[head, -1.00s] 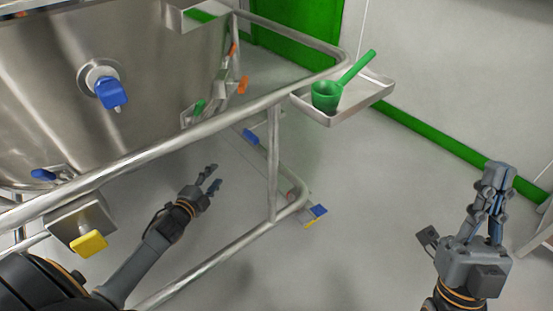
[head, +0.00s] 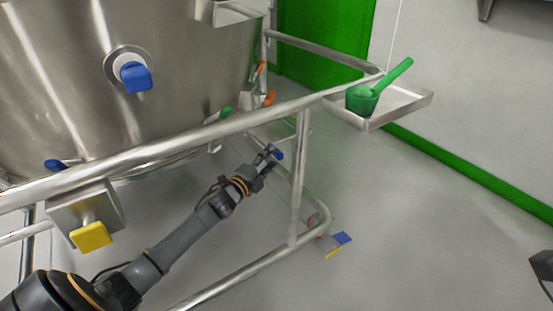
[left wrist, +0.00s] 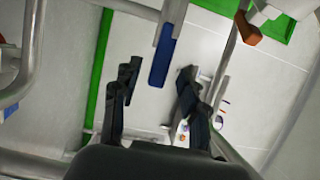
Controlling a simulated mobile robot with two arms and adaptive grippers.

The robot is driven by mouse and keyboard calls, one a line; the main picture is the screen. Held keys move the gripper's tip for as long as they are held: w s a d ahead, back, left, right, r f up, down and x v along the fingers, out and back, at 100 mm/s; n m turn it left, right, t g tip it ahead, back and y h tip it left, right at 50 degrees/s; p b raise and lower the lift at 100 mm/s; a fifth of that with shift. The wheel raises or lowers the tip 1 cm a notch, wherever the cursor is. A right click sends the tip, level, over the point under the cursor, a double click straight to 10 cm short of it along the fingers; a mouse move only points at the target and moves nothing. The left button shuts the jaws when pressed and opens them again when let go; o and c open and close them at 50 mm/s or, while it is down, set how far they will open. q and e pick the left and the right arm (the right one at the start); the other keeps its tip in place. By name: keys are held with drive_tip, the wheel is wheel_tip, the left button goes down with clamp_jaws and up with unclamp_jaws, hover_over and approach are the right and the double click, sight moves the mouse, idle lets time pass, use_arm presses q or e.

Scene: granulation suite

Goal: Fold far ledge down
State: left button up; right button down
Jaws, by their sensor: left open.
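A shallow steel ledge (head: 405,107) juts out level from the right end of the frame, with a green scoop (head: 362,99) on it. Another steel ledge (head: 230,13) shows at the top, on the far side of the bowl, partly cut off. I cannot tell for certain which is the far ledge. My left gripper (head: 272,156) is open below the frame's top rail, by a blue-ended lever (head: 279,152). In the left wrist view the lever's blue end (left wrist: 162,62) lies between the fingertips (left wrist: 159,72); contact is unclear.
The steel bowl (head: 130,110) and its tubular frame (head: 299,180) surround my left arm, with a rail above and an upright to the right. A yellow-handled box (head: 88,210) is at the left. A blue-pedalled caster (head: 340,240) stands at the frame's lower corner.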

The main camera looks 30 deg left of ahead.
sight(274, 155)
use_arm(q)
drive_tip(key=shift+w+b, duration=0.7)
drive_tip(key=shift+w, duration=1.4)
clamp_jaws()
